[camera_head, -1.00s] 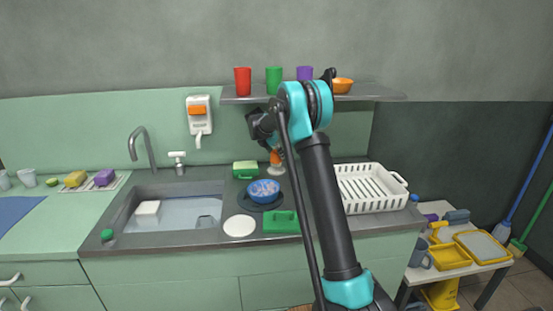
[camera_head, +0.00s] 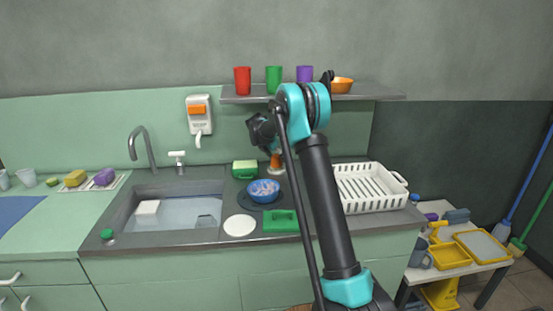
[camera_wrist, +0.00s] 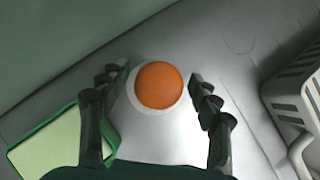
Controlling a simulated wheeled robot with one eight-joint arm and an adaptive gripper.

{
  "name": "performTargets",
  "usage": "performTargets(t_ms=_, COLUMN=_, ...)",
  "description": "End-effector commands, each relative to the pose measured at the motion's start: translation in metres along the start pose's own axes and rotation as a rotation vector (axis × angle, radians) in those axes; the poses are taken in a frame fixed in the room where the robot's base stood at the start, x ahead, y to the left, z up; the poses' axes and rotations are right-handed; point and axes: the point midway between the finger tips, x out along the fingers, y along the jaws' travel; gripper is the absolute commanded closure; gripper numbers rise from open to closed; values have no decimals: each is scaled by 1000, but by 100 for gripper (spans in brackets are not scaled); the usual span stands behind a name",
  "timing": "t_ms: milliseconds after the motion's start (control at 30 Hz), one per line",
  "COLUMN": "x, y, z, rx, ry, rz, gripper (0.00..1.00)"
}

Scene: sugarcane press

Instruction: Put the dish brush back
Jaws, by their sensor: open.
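An upright orange piece with a rounded top and a pale ring at its base, perhaps the dish brush, stands on the metal counter behind the blue bowl (camera_head: 264,196). In the wrist view its orange top (camera_wrist: 159,85) is between the fingers of my gripper (camera_wrist: 152,88). The fingers are open, one on each side, with gaps between them and the orange top. In the head view the orange piece (camera_head: 276,161) shows just below my gripper, whose fingertips are hard to make out there. Any bristles are hidden.
A green-and-yellow sponge box (camera_head: 245,169) stands left of the orange piece. The white dish rack (camera_head: 371,190) is to the right. A green dustpan-like item (camera_head: 281,221) and white plate (camera_head: 239,226) lie in front. A shelf (camera_head: 385,95) with cups is above; the sink (camera_head: 177,222) is left.

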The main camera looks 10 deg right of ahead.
Motion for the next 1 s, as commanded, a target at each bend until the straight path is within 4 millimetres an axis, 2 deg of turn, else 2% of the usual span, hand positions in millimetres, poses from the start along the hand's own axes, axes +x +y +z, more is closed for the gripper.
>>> performTargets(t_ms=167, x=-15, y=0, z=1, rx=-1, ry=0, rz=1, gripper=37)
performTargets(t_ms=367, x=-55, y=0, z=1, rx=-2, ry=-1, rz=1, gripper=37)
performTargets(t_ms=700, x=-95, y=-1, z=-64, rx=-4, ry=0, rz=2, gripper=37)
performTargets(t_ms=1000, x=-116, y=-2, z=-95, rx=-1, ry=0, rz=0, gripper=37)
